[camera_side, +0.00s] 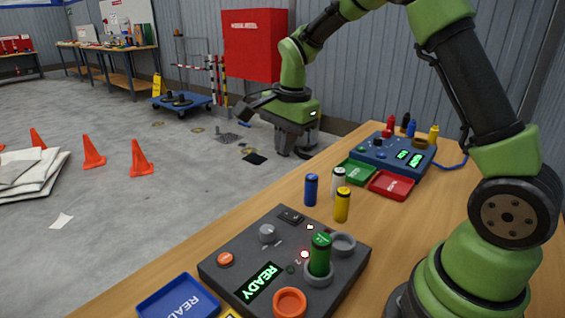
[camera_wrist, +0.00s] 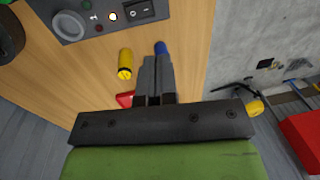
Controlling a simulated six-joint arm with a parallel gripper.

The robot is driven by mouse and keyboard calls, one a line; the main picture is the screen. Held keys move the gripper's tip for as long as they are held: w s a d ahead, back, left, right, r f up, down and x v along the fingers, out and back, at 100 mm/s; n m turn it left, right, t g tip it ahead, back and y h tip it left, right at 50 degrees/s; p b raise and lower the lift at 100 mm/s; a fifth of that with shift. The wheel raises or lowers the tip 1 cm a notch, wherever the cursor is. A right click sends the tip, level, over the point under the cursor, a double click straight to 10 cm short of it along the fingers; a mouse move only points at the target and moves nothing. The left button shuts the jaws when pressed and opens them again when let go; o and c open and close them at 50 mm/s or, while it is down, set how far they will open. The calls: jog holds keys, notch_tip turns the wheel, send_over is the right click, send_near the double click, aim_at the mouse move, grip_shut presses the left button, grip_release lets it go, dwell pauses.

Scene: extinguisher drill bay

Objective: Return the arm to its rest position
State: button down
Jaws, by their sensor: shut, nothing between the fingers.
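My gripper (camera_side: 295,150) hangs above the far side of the wooden table, pointing down, shut and empty. In the wrist view its fingers (camera_wrist: 154,66) are together, with nothing between them. My arm arches over from its base at the right of the table. A green cylinder (camera_side: 320,255) stands upright in a ring on the dark grey console (camera_side: 235,265), which reads READY. My gripper is well apart from this console. In the wrist view part of the console (camera_wrist: 85,15) shows at the top left.
Blue (camera_side: 311,190), white (camera_side: 338,178) and yellow (camera_side: 342,205) cylinders stand on the table. Beyond are a green tray (camera_side: 357,172), a red tray (camera_side: 392,186) and a blue console (camera_side: 376,155) with several small cylinders behind it. A blue tray (camera_side: 178,300) lies in front. Orange cones (camera_side: 141,160) stand on the floor.

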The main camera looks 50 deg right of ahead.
jog(key=s+a+r+n+t, duration=0.3)
jog(key=s+a+r+n, duration=0.3)
jog(key=s+r, duration=0.4)
jog(key=s+a+r+n+t+y, duration=0.1)
jog(key=s+a+n+t+y, duration=0.1)
jog(key=s+n, duration=0.5)
jog(key=s, duration=0.3)
jog(key=shift+s+a+r+n+t, duration=0.25)
jog(key=shift+s+r+n+t, duration=0.05)
jog(key=shift+s+n, duration=0.1)
